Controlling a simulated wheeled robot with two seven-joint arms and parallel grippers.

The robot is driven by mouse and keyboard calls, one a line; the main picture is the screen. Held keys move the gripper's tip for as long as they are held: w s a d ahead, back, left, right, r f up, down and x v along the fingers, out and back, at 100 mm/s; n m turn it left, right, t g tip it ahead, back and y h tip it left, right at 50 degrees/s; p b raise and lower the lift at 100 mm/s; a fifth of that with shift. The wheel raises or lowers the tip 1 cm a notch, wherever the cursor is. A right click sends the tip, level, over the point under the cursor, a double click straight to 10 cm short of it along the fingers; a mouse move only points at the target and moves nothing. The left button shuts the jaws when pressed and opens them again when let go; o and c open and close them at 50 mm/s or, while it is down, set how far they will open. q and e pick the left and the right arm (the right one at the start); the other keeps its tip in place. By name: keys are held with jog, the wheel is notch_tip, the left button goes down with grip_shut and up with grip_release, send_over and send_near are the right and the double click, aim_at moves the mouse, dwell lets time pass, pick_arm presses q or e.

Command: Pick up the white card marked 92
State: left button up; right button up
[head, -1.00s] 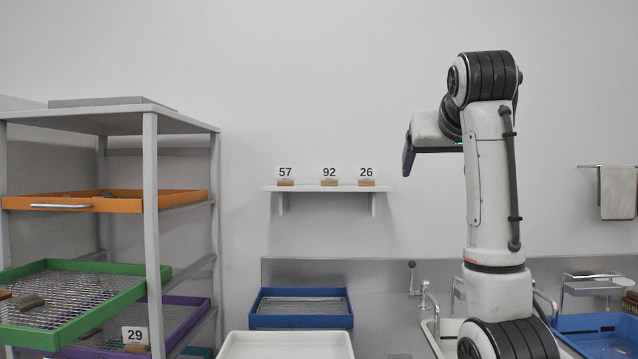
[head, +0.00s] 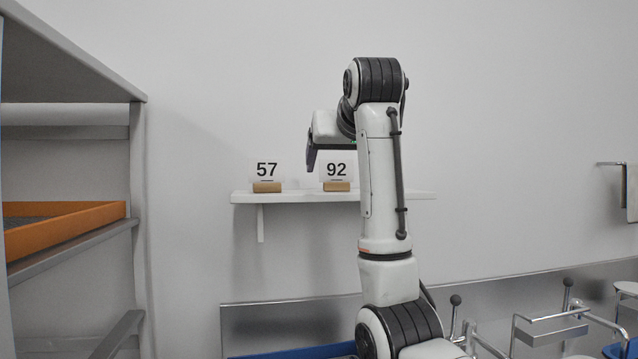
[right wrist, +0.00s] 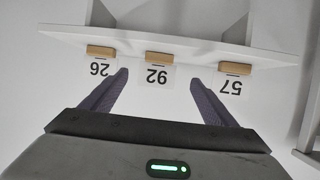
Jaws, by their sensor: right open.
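The white card marked 92 (head: 336,169) stands in a small wooden block (head: 337,187) on the white wall shelf (head: 290,196). In the right wrist view the card (right wrist: 158,77) appears upside down, between my two fingers and a little beyond them. My right gripper (head: 311,160) is raised in front of the shelf; in the right wrist view the gripper (right wrist: 158,82) is open and empty, with its fingertips on either side of the card's line. Whether it touches anything is not visible, but a gap shows around the card. My left gripper is not in view.
The card marked 57 (head: 266,169) stands left of 92. The card marked 26 (right wrist: 101,68) shows in the right wrist view, close to one finger; my arm hides it in the head view. A grey rack with an orange tray (head: 70,225) is at left.

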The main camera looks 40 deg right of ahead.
aim_at(336, 176)
jog(key=shift+x, duration=1.15)
jog(key=shift+p+x, duration=0.5)
jog(key=shift+x, duration=2.6)
jog(key=shift+s+d+r, duration=0.1)
jog(key=shift+d, duration=0.05)
jog(key=c, duration=1.1)
